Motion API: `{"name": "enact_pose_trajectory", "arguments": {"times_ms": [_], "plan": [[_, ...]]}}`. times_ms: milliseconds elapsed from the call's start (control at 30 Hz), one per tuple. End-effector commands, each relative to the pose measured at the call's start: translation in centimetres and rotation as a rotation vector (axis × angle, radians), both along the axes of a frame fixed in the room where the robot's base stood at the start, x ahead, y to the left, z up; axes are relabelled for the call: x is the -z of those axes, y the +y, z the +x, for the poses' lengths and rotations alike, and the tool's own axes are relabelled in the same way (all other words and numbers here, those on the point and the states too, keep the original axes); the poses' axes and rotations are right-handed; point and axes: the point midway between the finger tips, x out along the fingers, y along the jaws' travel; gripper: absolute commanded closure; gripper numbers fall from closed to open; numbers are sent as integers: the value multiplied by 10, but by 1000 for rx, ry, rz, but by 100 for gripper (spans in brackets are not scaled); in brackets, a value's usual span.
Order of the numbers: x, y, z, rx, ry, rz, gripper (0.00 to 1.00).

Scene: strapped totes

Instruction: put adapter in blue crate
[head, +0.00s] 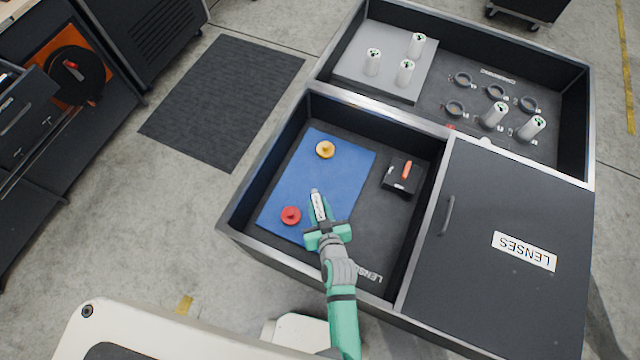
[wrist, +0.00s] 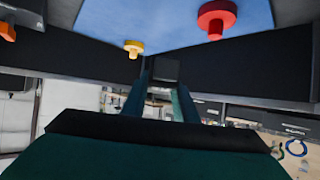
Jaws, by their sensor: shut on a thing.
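My gripper (head: 318,205) is over the front of the open compartment, above the edge of a blue mat (head: 335,165). In the wrist view, my gripper (wrist: 163,90) is shut on a small dark block (wrist: 166,69) at its fingertips. I cannot tell whether this block is the adapter; in the head view the fingers mostly hide it. A red knobbed disc (head: 290,215) lies on the mat just left of my gripper. A yellow knobbed disc (head: 325,149) lies farther back on the mat. No blue crate is recognisable in either view.
A black block with an orange piece (head: 401,177) stands right of the mat. A closed lid labelled LENSES (head: 490,215) covers the right compartment. The back compartment holds white cylinders on a grey platform (head: 372,80) and several rings (head: 495,91). Raised walls divide the compartments.

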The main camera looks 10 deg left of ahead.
Motion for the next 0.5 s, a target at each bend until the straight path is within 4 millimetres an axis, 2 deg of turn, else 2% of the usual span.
{"name": "enact_pose_trajectory", "arguments": {"times_ms": [200, 500], "plan": [[5, -16, -13, -43, 1, -2, 100], [0, -37, -12, -96, 0, -2, 100]]}}
